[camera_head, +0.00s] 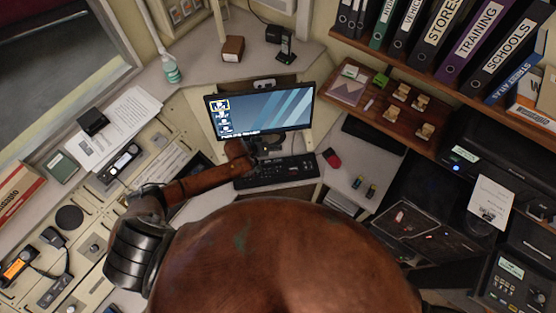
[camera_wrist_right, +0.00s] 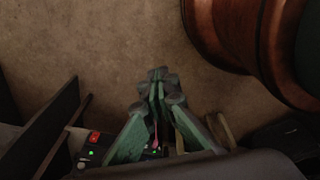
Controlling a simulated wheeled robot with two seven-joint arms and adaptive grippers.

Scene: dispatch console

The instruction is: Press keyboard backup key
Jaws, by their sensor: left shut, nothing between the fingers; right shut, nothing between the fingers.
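A black keyboard (camera_head: 285,173) lies on the desk below the monitor (camera_head: 250,115). Its single keys are too small to read, so I cannot pick out the backup key. My left arm comes in from the left, and my left gripper (camera_head: 266,149) is at the keyboard's back edge, in front of the monitor's lower edge. It looks small and dark; I cannot tell whether it touches a key. My right gripper (camera_wrist_right: 158,78) shows in the right wrist view with its green fingers together and empty, above the carpet and away from the keyboard.
A red mouse-like item (camera_head: 332,158) lies right of the keyboard. A wooden shelf (camera_head: 385,105) with small items and a row of binders (camera_head: 440,35) stand at the right. Radio panels (camera_head: 90,245) fill the left.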

